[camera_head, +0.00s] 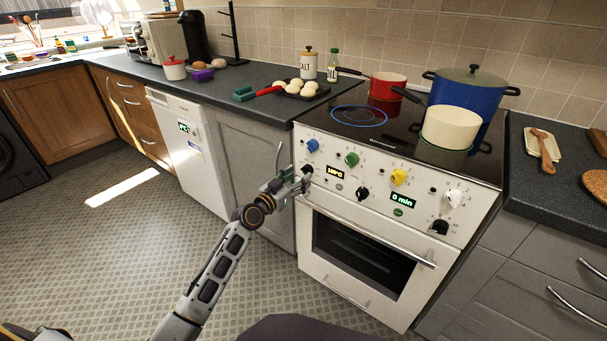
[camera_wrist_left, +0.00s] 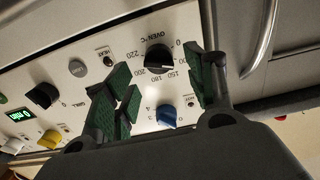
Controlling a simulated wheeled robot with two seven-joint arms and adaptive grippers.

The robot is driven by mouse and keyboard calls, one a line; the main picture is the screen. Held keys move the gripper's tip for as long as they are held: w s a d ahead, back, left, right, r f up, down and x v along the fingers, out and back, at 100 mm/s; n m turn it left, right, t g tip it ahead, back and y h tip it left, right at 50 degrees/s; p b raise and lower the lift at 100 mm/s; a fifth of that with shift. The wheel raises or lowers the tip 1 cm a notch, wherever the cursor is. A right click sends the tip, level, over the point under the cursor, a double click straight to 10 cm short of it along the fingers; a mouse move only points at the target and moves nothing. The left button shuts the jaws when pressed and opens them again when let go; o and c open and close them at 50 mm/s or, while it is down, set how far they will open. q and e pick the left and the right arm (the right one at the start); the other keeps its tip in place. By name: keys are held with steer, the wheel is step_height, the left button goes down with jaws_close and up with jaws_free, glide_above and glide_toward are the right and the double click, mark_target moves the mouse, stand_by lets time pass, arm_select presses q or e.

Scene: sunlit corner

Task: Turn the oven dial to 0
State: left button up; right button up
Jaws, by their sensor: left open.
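The oven dial (camera_wrist_left: 158,58) is a black knob on the white panel, with "OVEN °C" and numbers printed around it. Its pointer is too small to read surely. In the head view the dial (camera_head: 307,169) is partly covered by my left gripper (camera_head: 299,180). My right gripper is not in view.
The white oven (camera_head: 370,235) has other knobs close by: blue (camera_head: 312,145), green (camera_head: 351,159), yellow (camera_head: 398,177) and black (camera_head: 362,193). An oven door handle (camera_head: 380,240) runs below. Pots stand on the hob (camera_head: 345,133). The floor (camera_head: 120,260) at left is clear.

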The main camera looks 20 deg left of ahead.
mark_target(304, 173)
arm_select(q)
steer(key=shift+x, duration=1.4)
steer(key=shift+w+d, duration=0.2)
steer(key=shift+w, duration=0.25)
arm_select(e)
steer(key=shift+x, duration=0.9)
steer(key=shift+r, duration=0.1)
arm_select(q)
steer(key=c, duration=1)
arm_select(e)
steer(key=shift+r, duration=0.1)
